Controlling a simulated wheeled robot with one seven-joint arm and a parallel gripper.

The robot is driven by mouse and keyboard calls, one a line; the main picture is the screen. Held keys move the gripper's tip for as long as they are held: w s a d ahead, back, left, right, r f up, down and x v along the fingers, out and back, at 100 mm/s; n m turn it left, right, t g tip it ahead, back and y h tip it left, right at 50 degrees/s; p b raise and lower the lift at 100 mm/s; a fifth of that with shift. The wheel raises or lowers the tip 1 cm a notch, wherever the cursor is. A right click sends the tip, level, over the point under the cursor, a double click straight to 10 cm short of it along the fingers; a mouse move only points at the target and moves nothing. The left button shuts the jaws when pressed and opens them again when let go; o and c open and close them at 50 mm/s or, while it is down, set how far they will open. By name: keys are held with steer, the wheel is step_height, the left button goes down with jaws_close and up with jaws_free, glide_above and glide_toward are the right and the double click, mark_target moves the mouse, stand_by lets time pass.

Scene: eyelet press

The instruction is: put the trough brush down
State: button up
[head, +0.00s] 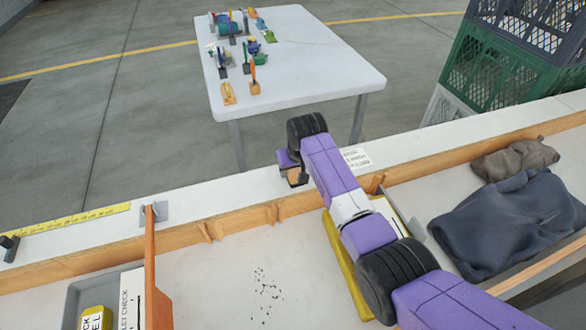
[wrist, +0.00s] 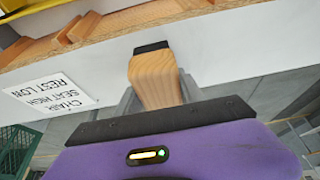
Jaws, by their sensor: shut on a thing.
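My gripper (wrist: 156,98) is shut on the trough brush (wrist: 154,78), which shows as a pale wooden block with a dark end in the wrist view. In the head view a small part of the brush (head: 297,178) shows beside my purple wrist, over the white back ledge (head: 230,193) of the bench. My arm hides most of the gripper there. I cannot tell whether the brush touches the ledge. Black specks (head: 265,295) lie scattered on the white bench trough (head: 220,275).
An orange upright divider (head: 152,270) stands left of the specks. A yellow tray (head: 345,265) lies partly under my arm. Dark cloth (head: 508,222) fills the right. A label card (wrist: 50,92) sits on the ledge. A white table (head: 310,70) with several tools stands beyond, near crates (head: 495,70).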

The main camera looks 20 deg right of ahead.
steer(key=o, duration=1.2)
steer(key=shift+f, duration=0.1)
steer(key=v, duration=1.2)
